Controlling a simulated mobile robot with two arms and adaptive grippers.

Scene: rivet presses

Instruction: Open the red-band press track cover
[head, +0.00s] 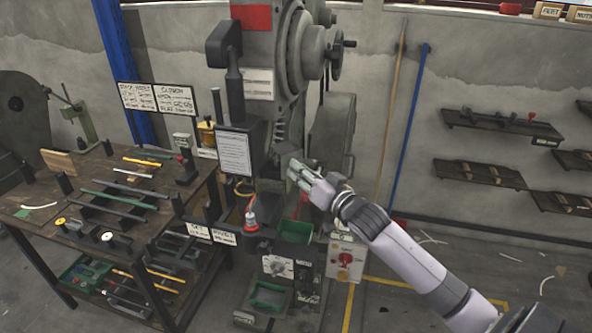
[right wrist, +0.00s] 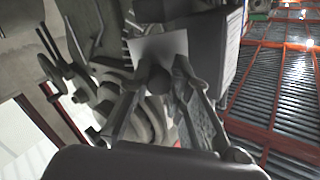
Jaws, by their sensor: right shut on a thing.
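The red-band press (head: 285,75) stands in the middle of the head view, a tall grey machine with a red band (head: 251,17) near its top. My right gripper (head: 296,172) reaches in from the right and is at the middle of the press, just above the green bin. In the right wrist view its fingers (right wrist: 160,85) are closed on a small dark rounded knob (right wrist: 160,77), in front of a pale plate (right wrist: 157,46). The fingers hide part of the knob. I cannot make out the track cover's full outline or how far it is open. My left gripper is not in view.
A wooden workbench (head: 75,190) with tools stands at the left. A green bin (head: 296,231) and a control box with a red knob (head: 345,259) are low on the press. Wall shelves (head: 480,173) are at the right. Floor at the lower right is mostly clear.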

